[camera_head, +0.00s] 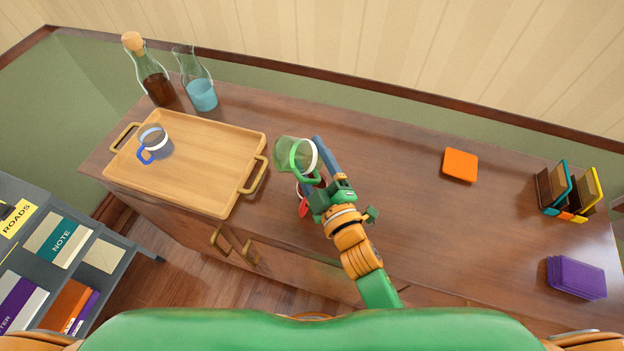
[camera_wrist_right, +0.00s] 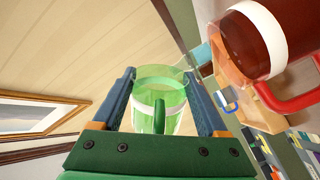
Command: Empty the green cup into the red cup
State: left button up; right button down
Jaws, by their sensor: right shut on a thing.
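The green cup (camera_head: 298,157), clear with a green handle and a white band, is tilted on its side above the table, its mouth toward the left. My right gripper (camera_head: 326,165) is shut on it; in the right wrist view the green cup (camera_wrist_right: 160,98) sits between both fingers. The red cup (camera_head: 304,205) is mostly hidden below the green cup and my gripper; its red handle shows. In the right wrist view the red cup (camera_wrist_right: 250,45), with a white band, is close at the upper right. My left gripper is out of view.
A wooden tray (camera_head: 215,135) with a blue cup (camera_head: 155,143) is on the left. A corked bottle (camera_head: 152,80) and a carafe of blue liquid (camera_head: 201,92) stand behind it. An orange coaster (camera_head: 460,165), a book rack (camera_head: 566,195) and purple coasters (camera_head: 576,278) are right.

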jog(key=shift+d+m, duration=0.1)
jog(key=shift+m, duration=0.3)
dwell(0.4)
dwell(0.8)
jog(key=shift+a+f+n+b, duration=0.15)
jog(key=shift+n+b, duration=0.1)
jog(key=shift+n, duration=0.35)
jog(key=shift+a+n+b, duration=0.15)
jog(key=shift+n+b, duration=0.1)
jog(key=shift+n, duration=0.35)
jog(key=n, duration=0.2)
jog(key=shift+s+a+r+n, duration=0.2)
jog(key=shift+a+r+n, duration=0.05)
jog(key=shift+a+n, duration=0.25)
jog(key=shift+n, duration=0.5)
jog(key=s+a+f+n+b, duration=0.25)
jog(key=a+n, duration=0.55)
jog(key=n, duration=0.9)
jog(key=r+n+p, duration=0.1)
jog(key=p, duration=0.1)
jog(key=s+a+r+n+p, duration=0.1)
jog(key=r+p, duration=0.1)
jog(key=p, duration=0.1)
jog(key=a+r+n+p, duration=0.1)
jog(key=r+p, duration=0.1)
jog(key=shift+s, duration=0.4)
